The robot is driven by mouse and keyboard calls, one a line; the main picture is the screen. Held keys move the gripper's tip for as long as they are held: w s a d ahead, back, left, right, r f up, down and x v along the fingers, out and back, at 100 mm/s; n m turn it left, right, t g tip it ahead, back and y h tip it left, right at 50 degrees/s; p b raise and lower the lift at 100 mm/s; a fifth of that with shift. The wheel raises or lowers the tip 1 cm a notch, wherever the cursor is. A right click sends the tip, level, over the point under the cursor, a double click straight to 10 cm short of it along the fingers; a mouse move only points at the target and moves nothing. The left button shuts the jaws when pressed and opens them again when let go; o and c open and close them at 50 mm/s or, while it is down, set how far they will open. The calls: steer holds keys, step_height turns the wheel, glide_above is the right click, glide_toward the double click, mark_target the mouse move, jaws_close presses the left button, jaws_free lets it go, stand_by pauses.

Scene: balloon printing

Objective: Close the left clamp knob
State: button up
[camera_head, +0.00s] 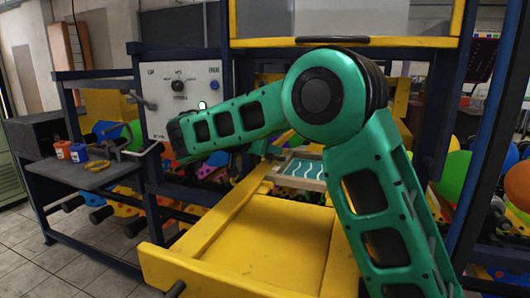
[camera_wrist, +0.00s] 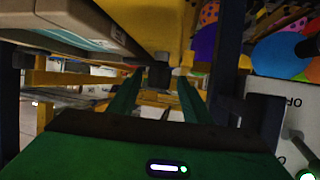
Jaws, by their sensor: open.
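In the wrist view, my gripper (camera_wrist: 158,84) is open, with a green finger on each side of the picture's middle. A dark block-like knob (camera_wrist: 160,73) shows between the fingertips, below a yellow part. It looks like the clamp knob, but I cannot tell whether the fingers touch it. The knob is not visible in the head view. A printing frame with white wavy lines (camera_head: 300,170) lies behind the yellow tray (camera_head: 262,245).
A white control panel (camera_head: 160,108) with a black dial stands left of my arm; its edge shows in the wrist view (camera_wrist: 292,160). A side table (camera_head: 90,178) holds small red and blue containers. Coloured balloons (camera_head: 452,172) are at the right. Dark blue posts surround the machine.

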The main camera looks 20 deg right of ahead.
steer(key=v, duration=1)
steer(key=shift+w+f, duration=0.1)
steer(key=shift+a, duration=0.2)
steer(key=shift+s, duration=0.25)
